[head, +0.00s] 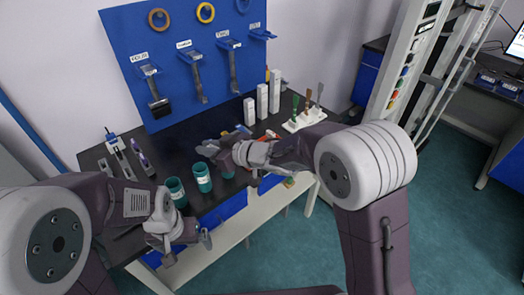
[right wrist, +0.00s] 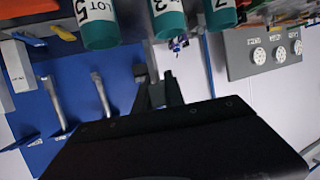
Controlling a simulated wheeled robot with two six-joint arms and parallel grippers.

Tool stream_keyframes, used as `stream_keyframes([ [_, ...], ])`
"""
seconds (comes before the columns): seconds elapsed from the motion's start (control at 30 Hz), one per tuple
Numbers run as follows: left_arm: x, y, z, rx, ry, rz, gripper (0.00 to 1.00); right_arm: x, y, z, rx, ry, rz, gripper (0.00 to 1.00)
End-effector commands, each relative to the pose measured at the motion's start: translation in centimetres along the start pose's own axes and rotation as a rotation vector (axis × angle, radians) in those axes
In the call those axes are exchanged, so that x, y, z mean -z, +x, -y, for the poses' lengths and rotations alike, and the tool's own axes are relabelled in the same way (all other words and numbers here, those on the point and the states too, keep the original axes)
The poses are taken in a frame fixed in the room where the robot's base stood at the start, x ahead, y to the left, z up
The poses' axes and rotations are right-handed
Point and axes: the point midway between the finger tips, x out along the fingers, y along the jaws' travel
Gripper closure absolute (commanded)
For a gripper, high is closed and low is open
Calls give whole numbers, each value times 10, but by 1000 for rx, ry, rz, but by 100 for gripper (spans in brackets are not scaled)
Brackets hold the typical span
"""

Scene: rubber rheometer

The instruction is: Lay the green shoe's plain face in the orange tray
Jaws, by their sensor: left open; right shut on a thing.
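My right gripper (head: 213,149) is over the dark bench, just behind the teal cups. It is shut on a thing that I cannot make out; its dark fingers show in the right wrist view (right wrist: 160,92). My left gripper (head: 205,240) is open, low in front of the bench's front edge. I cannot pick out a green shoe for sure in either view. A red-orange flat thing (head: 269,135) lies on the bench beyond my right wrist, partly hidden. I cannot tell whether it is the orange tray.
Teal cups (head: 202,177) stand along the bench's front edge; their labels show in the right wrist view (right wrist: 98,22). White blocks (head: 262,101) and a white rack (head: 303,119) of coloured-handled tools stand at the right. A blue board (head: 185,45) with hanging tools stands behind.

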Motion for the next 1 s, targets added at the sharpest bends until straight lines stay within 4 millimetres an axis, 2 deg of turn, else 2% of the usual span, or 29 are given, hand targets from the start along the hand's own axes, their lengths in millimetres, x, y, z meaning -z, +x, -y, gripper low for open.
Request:
stream_keyframes([
  [0.17, 0, 0, 0, 0, 0, 0, 0, -17, -39, -52, -75, 27, -1, 100],
  [0.3, 0, 0, 0, 0, 0, 0, 0, -33, -78, -101, -174, 62, -3, 100],
  [0.4, 0, 0, 0, 0, 0, 0, 0, -38, -101, -131, -246, 85, -6, 100],
  [0.5, 0, 1, 0, 0, 0, 0, 0, -41, -115, -148, -288, 99, -6, 100],
  [0.6, 0, 1, 0, 0, 0, 0, 0, -43, -121, -155, -304, 106, -7, 100],
  [0.7, 0, 1, 0, 0, 0, 0, 0, -44, -119, -156, -306, 106, -7, 100],
  [0.77, 0, 4, 0, 0, 0, 0, 0, -47, -110, -157, -303, 107, -7, 100],
  [1.0, -2, 17, 0, 0, 0, 0, 0, -64, -37, -168, -300, 106, -6, 100],
])
